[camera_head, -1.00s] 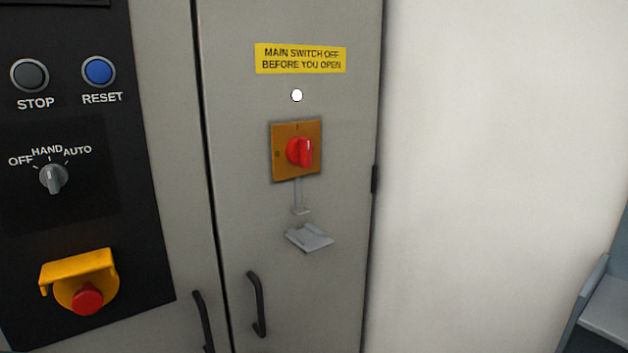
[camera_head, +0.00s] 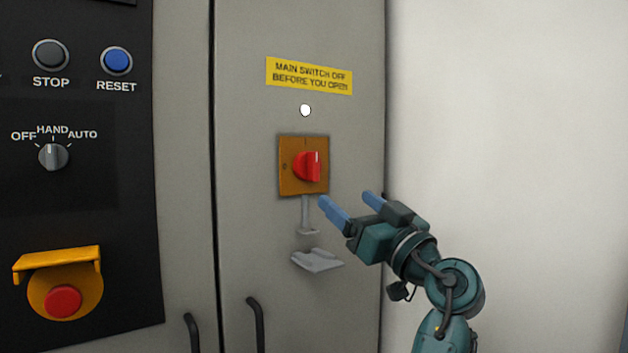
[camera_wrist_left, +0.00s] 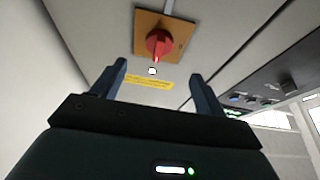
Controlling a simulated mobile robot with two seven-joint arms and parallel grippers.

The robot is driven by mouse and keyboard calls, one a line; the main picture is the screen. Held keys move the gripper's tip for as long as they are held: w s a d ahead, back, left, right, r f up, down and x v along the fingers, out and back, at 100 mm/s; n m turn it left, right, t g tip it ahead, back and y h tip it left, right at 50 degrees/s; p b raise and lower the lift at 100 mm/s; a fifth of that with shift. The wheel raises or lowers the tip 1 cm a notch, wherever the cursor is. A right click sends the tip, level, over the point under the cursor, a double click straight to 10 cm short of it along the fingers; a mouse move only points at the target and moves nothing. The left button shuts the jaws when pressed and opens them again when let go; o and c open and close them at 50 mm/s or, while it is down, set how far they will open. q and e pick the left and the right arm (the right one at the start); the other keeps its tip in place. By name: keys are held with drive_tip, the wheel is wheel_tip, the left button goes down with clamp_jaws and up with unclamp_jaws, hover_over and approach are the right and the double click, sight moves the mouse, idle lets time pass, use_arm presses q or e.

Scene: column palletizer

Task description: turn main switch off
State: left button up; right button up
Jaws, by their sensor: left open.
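The main switch is a red rotary knob (camera_head: 308,167) on an orange-yellow plate (camera_head: 288,183), on the grey cabinet door. The knob's white mark stands upright, towards the "I" at the plate's top; a "0" is at its left. My left gripper (camera_head: 346,198) is open and empty, below and right of the knob, with blue fingers pointing towards the door. In the left wrist view the knob (camera_wrist_left: 159,42) shows beyond and between the open fingers, apart from them. My right gripper is in neither view.
A yellow warning label (camera_head: 309,76) and a white round lamp (camera_head: 305,110) are above the switch. A grey bracket (camera_head: 317,260) juts out below it. A door handle (camera_head: 256,324) is lower left. The black control panel (camera_head: 110,250) with an emergency stop (camera_head: 63,301) is at left.

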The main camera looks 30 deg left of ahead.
sight(316, 175)
use_arm(q)
drive_tip(key=p+x, duration=0.1)
drive_tip(key=x, duration=0.9)
drive_tip(key=shift+p, duration=0.4)
drive_tip(key=shift+x, duration=0.85)
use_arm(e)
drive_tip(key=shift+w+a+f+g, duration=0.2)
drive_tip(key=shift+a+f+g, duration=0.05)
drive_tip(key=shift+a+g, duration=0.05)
use_arm(q)
drive_tip(key=shift+c, duration=0.6)
drive_tip(key=c, duration=0.8)
drive_tip(key=shift+c, duration=0.2)
